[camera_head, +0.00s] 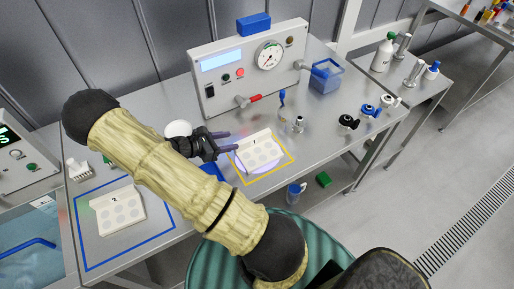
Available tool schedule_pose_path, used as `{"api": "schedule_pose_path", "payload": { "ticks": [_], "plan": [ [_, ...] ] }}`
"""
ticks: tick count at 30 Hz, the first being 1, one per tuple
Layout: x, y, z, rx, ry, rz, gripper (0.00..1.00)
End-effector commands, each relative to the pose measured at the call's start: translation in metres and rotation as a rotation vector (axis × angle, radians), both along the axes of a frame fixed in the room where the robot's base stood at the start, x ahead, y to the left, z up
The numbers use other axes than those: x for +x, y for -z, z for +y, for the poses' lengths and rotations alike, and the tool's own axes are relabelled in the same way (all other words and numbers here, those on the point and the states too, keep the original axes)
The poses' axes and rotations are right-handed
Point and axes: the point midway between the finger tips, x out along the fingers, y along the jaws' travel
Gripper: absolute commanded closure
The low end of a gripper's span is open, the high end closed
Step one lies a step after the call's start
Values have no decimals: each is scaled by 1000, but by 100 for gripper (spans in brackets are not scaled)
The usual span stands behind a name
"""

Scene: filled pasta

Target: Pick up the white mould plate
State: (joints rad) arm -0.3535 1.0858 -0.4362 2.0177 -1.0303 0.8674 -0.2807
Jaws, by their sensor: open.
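Two white mould plates with round wells lie on the steel table. Plate 1 (261,154) lies inside a yellow outlined square to the right of my gripper. Plate 2 (117,211) lies inside a blue outlined square at the left. My gripper (232,141) is open, with its dark fingers reaching toward plate 1 at its left edge. I cannot tell whether the fingers touch the plate. My arm crosses in front of the table between the two plates.
A grey gauge panel (228,82) stands behind plate 1. A blue container (325,76) and several small valve-like fittings (348,122) stand to the right. A white round dish (178,129) is behind my arm. A green ribbed drum (207,262) stands in front of the table.

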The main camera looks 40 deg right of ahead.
Motion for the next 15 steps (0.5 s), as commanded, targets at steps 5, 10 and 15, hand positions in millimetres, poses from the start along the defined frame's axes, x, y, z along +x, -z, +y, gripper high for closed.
{"api": "schedule_pose_path", "payload": {
  "ticks": [5, 10, 15],
  "plan": [
    [-7, 10, -28, -1, 2, 3, 55],
    [-9, 16, -39, 0, 0, 1, 55],
    [-9, 17, -39, 1, -1, -1, 55]
  ]
}}
